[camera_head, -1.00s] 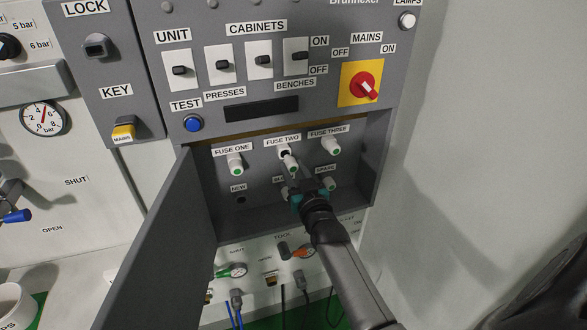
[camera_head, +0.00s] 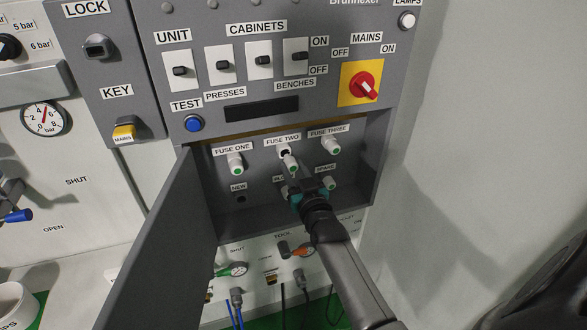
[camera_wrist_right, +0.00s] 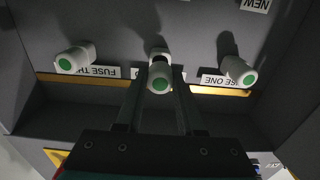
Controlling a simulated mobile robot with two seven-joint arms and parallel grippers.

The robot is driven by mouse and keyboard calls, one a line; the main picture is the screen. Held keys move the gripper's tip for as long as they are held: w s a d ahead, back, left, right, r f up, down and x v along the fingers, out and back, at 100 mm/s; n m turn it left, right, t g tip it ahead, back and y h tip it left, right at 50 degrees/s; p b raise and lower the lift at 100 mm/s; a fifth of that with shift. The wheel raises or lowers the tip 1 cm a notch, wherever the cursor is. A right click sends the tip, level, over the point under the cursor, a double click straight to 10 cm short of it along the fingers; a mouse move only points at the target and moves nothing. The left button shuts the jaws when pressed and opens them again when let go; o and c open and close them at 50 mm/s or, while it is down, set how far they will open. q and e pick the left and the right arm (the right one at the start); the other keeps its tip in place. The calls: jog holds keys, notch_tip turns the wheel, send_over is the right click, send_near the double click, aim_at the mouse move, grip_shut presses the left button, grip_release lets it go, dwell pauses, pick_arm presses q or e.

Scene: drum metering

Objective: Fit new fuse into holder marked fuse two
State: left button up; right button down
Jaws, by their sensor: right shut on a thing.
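The fuse (camera_head: 292,166), white with a green end, is at the holder marked fuse two (camera_head: 284,153). A dark opening shows beside the fuse's far end, and I cannot tell how deep the fuse sits. My right gripper (camera_head: 296,176) is shut on this fuse. In the right wrist view the green end of the fuse (camera_wrist_right: 158,84) shows between the two fingers of the right gripper (camera_wrist_right: 158,100), in line with the holder behind. The socket marked new (camera_head: 240,199) is an empty dark hole. My left gripper is not in view.
Fuses with green ends sit at fuse one (camera_head: 236,163) and fuse three (camera_head: 330,145). A spare fuse (camera_head: 330,184) stands close to the right of my gripper. Another lower position is partly hidden by it. The open cabinet door (camera_head: 165,240) stands at the left.

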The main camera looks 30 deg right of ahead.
aim_at(293, 169)
jog(key=shift+b+x, duration=0.65)
jog(key=shift+x, duration=1)
jog(key=shift+c, duration=2.2)
grip_release()
jog(key=p+v, duration=0.1)
jog(key=v, duration=1.4)
jog(key=shift+s+a, duration=0.1)
